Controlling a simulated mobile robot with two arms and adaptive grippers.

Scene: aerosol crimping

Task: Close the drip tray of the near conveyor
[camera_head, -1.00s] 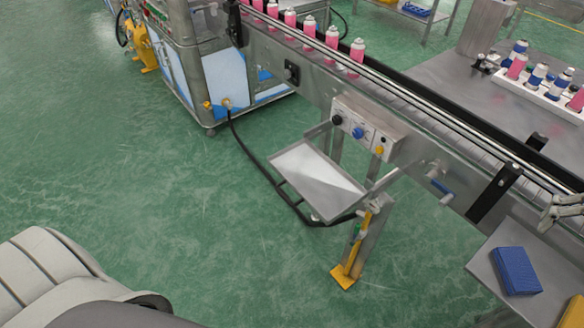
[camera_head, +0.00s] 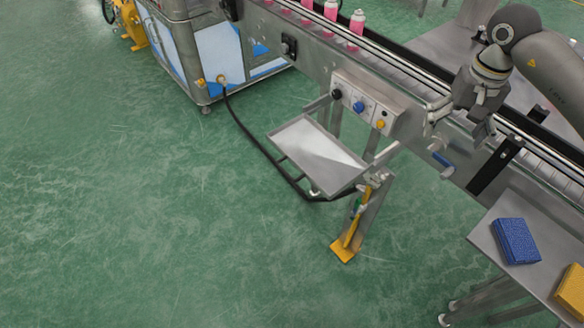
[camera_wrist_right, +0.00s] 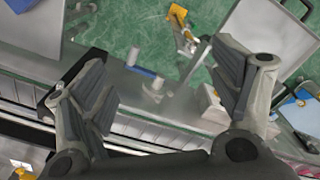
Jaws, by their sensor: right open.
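The drip tray (camera_head: 318,157) is a shallow grey metal pan below the near conveyor (camera_head: 400,95), pulled out from its side and tilted, under the control box (camera_head: 366,102). It also shows in the right wrist view (camera_wrist_right: 270,30) at the top right. My right gripper (camera_head: 455,120) is over the conveyor's near edge, up and right of the tray and apart from it. In the right wrist view its two fingers (camera_wrist_right: 165,95) are spread with nothing between them. My left gripper is not in view.
A blue-handled crank (camera_head: 441,162) sticks out of the conveyor side below my right gripper. A side shelf (camera_head: 490,255) holds a blue sponge (camera_head: 515,241) and a yellow sponge (camera_head: 572,290). Pink cans (camera_head: 356,25) stand on the belt. The green floor before the tray is clear.

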